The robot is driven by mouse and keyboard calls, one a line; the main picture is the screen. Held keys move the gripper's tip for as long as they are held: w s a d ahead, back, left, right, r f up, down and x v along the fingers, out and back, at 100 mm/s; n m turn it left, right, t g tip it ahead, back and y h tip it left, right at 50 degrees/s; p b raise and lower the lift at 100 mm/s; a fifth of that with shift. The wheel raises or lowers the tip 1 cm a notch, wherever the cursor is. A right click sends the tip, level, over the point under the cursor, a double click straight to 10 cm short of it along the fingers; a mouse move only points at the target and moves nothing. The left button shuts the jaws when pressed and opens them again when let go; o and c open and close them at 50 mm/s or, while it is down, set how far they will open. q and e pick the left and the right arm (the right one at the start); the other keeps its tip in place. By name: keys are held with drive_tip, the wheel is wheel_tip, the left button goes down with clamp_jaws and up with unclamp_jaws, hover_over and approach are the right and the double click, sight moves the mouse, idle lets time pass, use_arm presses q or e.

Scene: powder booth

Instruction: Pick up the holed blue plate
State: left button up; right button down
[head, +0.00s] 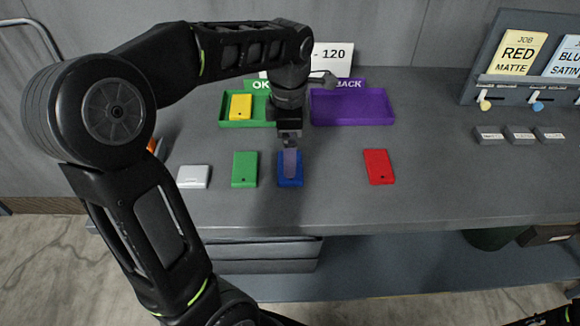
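The blue plate (298,180) lies on the grey bench between the green plate and the red plate. My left gripper (290,172) reaches down from above and covers the middle of the blue plate. Its fingers overlap the plate in the picture, and I cannot tell whether they touch it or how far apart they are. Any hole in the blue plate is hidden behind the gripper. My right gripper is not in view.
A white plate (194,176) and green plate (244,168) lie left, a red plate (379,166) right. Behind stand a green tray (228,122) holding a yellow plate (241,106) and an empty purple tray (352,106). Small grey labelled blocks (520,134) sit right.

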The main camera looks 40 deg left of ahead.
use_arm(q)
wheel_tip(320, 180, down, 5)
drive_tip(key=shift+d+f+p, duration=0.1)
drive_tip(key=shift+p, duration=0.3)
drive_tip(key=shift+c, duration=0.2)
drive_tip(key=c, duration=1.3)
